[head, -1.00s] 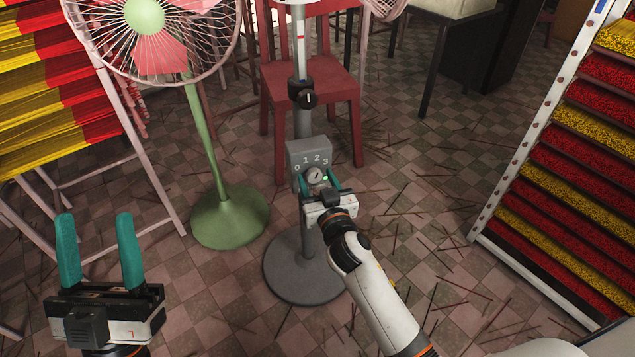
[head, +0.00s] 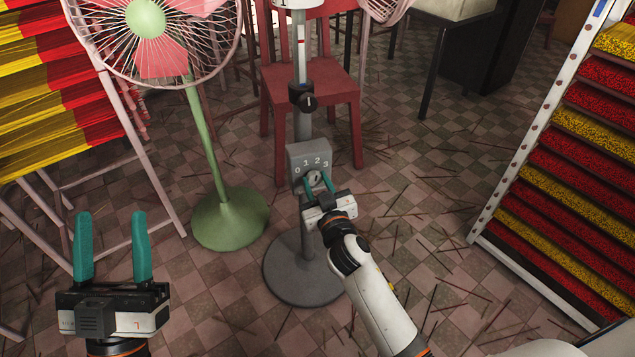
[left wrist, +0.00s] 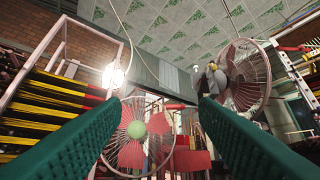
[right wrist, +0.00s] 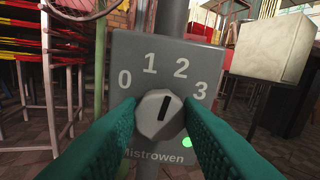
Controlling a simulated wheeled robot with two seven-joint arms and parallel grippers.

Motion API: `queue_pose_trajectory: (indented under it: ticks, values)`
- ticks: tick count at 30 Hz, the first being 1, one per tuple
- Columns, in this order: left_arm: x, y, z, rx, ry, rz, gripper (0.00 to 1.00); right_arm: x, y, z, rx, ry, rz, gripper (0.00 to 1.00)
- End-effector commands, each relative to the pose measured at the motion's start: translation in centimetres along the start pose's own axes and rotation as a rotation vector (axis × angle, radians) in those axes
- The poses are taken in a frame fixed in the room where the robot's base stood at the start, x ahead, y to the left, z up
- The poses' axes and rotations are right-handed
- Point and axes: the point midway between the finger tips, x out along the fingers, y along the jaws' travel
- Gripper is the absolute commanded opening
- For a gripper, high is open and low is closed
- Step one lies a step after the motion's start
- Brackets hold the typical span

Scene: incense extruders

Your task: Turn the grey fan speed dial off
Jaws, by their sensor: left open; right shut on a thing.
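The grey fan speed dial (right wrist: 158,116) is a round knob on a grey control box (head: 308,158) marked 0, 1, 2, 3, on the fan's stand. A green light (right wrist: 187,142) glows at the box's lower right. My right gripper (head: 318,181) is shut on the dial, one green finger on each side. In the head view the fingers hide most of the dial. My left gripper (head: 113,214) is open and empty, apart from everything, at the lower left.
The grey fan's round base (head: 300,278) stands on the checkered floor. A green-based fan (head: 229,218) and a rack of yellow and red sticks (head: 45,115) stand at left. A red chair (head: 335,90) is behind the box. A tray rack (head: 545,125) stands at right.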

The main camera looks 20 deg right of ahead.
Motion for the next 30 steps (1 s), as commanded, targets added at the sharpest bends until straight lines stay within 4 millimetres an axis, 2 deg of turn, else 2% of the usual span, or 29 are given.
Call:
queue_pose_trajectory:
  ticks: [15, 30]
  values:
    - [-0.6, 0.6, -4.5, 0.013, 0.317, 0.013, 0.55, 0.0, 0.2, 0.0, -0.482, 0.002, 0.001, 0.10]
    - [-1.5, 1.0, -6.4, 0.019, 0.453, 0.020, 0.55, 0.0, 0.3, -0.2, -0.942, 0.002, 0.002, 0.10]
